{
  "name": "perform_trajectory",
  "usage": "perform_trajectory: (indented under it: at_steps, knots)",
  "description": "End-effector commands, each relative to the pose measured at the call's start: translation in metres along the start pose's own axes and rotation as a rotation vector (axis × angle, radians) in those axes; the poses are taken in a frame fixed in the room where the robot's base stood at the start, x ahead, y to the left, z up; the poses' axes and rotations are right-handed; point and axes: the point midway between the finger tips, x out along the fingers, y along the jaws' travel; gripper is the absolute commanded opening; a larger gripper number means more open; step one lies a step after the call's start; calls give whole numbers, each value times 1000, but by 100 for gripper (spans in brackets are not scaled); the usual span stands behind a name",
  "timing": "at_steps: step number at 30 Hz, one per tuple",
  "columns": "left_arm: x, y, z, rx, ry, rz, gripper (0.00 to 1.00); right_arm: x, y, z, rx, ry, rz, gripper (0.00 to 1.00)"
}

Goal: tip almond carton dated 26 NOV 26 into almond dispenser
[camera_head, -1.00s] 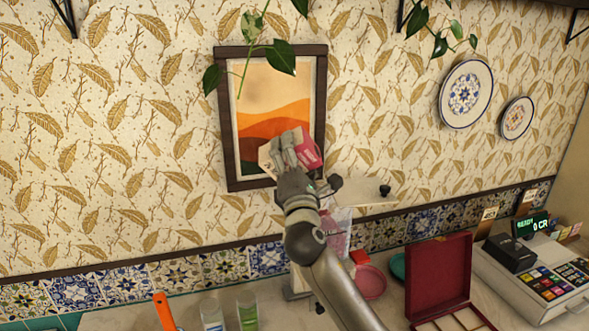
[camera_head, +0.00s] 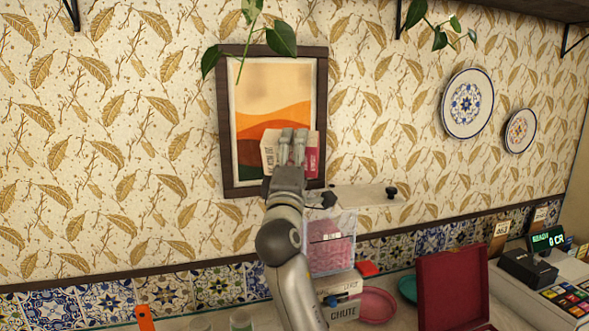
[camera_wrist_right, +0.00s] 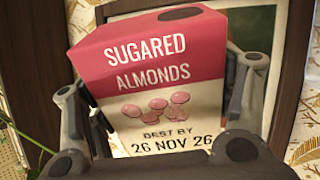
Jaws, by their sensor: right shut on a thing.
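My right gripper (camera_head: 292,150) is shut on the almond carton (camera_head: 313,153), up in front of the framed picture. In the right wrist view the carton (camera_wrist_right: 150,80) is pink and cream, reads "SUGARED ALMONDS" and "BEST BY 26 NOV 26", and sits between the fingers, tilted slightly in that view. The almond dispenser (camera_head: 331,250) is a clear box of pink contents below and right of the carton, partly hidden by my right arm. A "CHUTE" label (camera_head: 344,311) shows at its foot. My left gripper is not in view.
A pale lid or shelf (camera_head: 365,195) with a dark knob extends right above the dispenser. A pink dish (camera_head: 377,305), an open red box (camera_head: 452,285) and a cash register (camera_head: 565,290) stand to the right. A framed picture (camera_head: 228,125) hangs behind the carton.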

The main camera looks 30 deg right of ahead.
Motion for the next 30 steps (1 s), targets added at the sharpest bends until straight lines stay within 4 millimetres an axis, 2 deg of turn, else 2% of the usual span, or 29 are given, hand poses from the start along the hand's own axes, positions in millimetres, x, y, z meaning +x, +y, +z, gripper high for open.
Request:
perform_trajectory:
  at_steps: [1, 15, 21, 30]
  knots:
    - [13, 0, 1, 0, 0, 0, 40, -3, -5, 0, 30, -12, 3, 43]
    - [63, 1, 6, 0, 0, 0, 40, -7, -13, 7, 274, -124, 2, 43]
    - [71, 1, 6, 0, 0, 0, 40, -7, -13, 9, 332, -150, 2, 43]
    - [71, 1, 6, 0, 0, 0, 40, -6, -12, 10, 345, -156, 2, 43]
